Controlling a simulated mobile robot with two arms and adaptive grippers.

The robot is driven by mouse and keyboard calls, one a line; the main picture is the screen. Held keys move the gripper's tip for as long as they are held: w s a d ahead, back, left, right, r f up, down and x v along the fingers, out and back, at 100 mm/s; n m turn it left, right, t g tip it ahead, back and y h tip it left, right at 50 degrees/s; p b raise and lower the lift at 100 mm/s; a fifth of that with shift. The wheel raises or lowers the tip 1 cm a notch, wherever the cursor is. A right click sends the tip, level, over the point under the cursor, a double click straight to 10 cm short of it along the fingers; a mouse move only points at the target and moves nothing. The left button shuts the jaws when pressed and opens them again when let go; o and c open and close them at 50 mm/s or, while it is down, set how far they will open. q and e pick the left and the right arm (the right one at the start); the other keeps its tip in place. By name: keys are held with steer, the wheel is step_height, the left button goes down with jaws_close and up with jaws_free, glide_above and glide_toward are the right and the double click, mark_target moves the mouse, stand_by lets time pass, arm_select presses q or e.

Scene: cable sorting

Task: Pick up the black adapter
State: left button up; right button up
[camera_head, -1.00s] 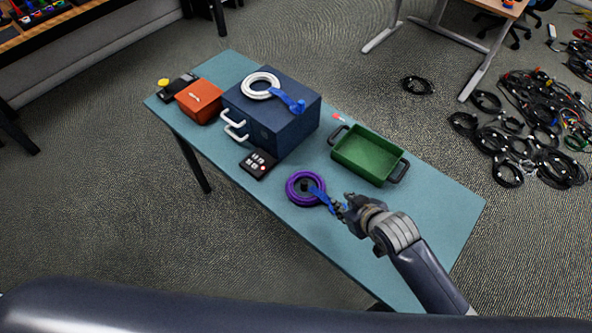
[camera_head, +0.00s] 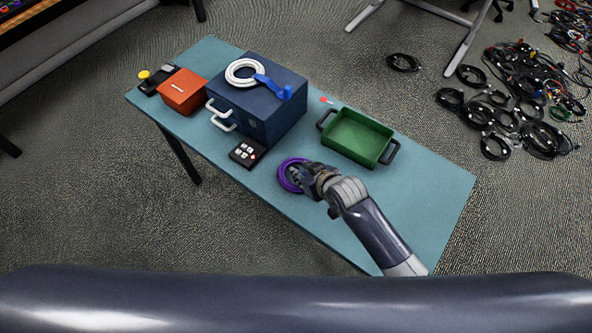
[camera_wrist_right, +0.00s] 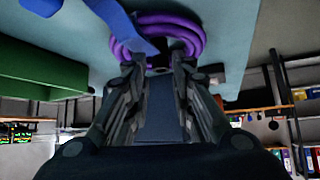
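My right gripper (camera_head: 306,176) is over the purple cable coil (camera_head: 284,184) on the teal table. In the right wrist view, its fingertips (camera_wrist_right: 157,66) are apart, close to the purple loops (camera_wrist_right: 170,28). A small dark piece (camera_wrist_right: 158,61) shows between the fingertips; it may be the black adapter, but I cannot tell for sure. A blue strap (camera_wrist_right: 136,32) crosses the coil. In the head view my gripper hides the coil's right part. A black block with white squares (camera_head: 247,153) lies left of the coil. My left gripper is not in view.
A green tray with black handles (camera_head: 357,138) stands behind my right gripper. A dark blue box (camera_head: 262,113) carries a white cable coil (camera_head: 243,72) with a blue strap. An orange box (camera_head: 184,92) is at the left. The table's right end (camera_head: 440,195) is clear.

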steer(key=x, duration=0.3)
steer(key=shift+w+a+f, duration=0.1)
steer(key=shift+w+a, duration=0.1)
steer(key=shift+w, duration=0.05)
steer(key=shift+f, duration=0.1)
steer(key=shift+c, duration=0.6)
jaws_close()
